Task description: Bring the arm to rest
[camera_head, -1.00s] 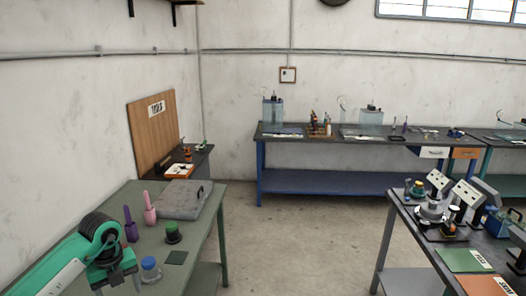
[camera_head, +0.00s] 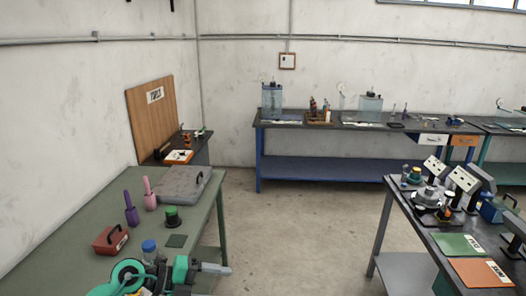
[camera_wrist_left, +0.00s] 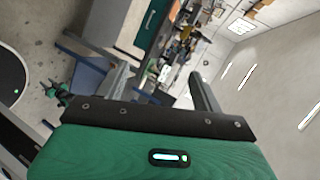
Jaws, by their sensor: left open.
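My left arm and its left gripper (camera_head: 215,268) show at the bottom of the head view, green and dark, pointing right across the near right edge of the green table (camera_head: 75,230). In the left wrist view my left gripper (camera_wrist_left: 160,77) has its two fingers apart with nothing between them. The room shows tilted behind them. My right gripper is in neither view.
On the green table are a red box (camera_head: 110,240), purple (camera_head: 131,214) and pink (camera_head: 150,197) handled tools, a green-topped dark piece (camera_head: 172,217), a blue-capped jar (camera_head: 149,248) and a grey case (camera_head: 184,184). A dark bench (camera_head: 445,242) stands right. Floor between is clear.

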